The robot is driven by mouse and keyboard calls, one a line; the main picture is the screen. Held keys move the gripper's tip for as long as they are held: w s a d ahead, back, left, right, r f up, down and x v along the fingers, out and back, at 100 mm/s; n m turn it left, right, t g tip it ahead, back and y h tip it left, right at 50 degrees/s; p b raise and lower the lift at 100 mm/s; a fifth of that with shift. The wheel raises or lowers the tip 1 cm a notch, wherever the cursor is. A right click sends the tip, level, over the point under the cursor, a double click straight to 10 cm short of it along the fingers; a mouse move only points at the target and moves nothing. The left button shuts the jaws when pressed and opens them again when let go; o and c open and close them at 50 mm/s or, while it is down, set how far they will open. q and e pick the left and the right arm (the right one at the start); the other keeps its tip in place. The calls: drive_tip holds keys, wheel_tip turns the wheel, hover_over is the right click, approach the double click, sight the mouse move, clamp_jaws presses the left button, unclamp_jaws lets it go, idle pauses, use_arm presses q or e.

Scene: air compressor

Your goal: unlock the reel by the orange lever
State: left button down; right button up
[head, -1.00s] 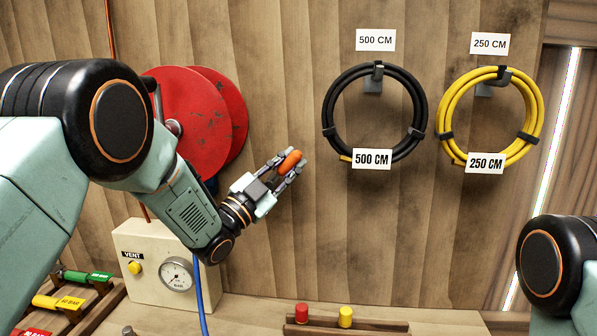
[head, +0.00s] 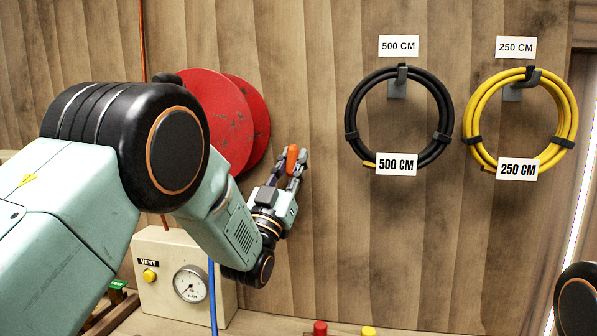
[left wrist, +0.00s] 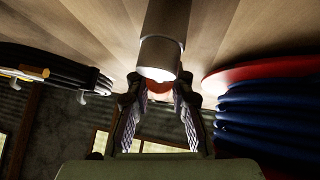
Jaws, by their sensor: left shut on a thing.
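The orange lever (head: 292,158) stands out near the wall, just right of the reel. Its orange end is nearly upright in the head view. My left gripper (head: 291,168) is shut on it, one finger on each side. In the left wrist view a pale round shaft (left wrist: 160,55) runs between the fingers of my left gripper (left wrist: 160,97), with a bit of orange (left wrist: 160,88) at its end. The reel (head: 215,115) has red discs, partly hidden by my left arm. Blue hose coils (left wrist: 265,115) show on it in the wrist view. My right gripper is out of view.
A black hose coil (head: 352,132) and a yellow hose coil (head: 469,130) hang on the wall to the right. A beige box with a gauge (head: 190,284) stands below the reel, beside a blue hose (head: 213,300). The wall between lever and black coil is clear.

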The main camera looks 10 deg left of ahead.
use_arm(q)
drive_tip(key=shift+a+f+n+y, duration=0.25)
drive_tip(key=shift+f+n+y, duration=0.1)
drive_tip(key=shift+n+y, duration=0.6)
drive_tip(key=c, duration=1.6)
unclamp_jaws()
drive_tip(key=shift+c, duration=0.2)
drive_tip(key=o, duration=0.5)
drive_tip(key=shift+a+r, duration=0.1)
drive_tip(key=shift+r, duration=0.15)
drive_tip(key=shift+s+h, duration=0.1)
drive_tip(key=shift+h, duration=0.15)
drive_tip(key=v, duration=1.2)
drive_tip(key=shift+f, duration=0.15)
drive_tip(key=shift+f, duration=0.1)
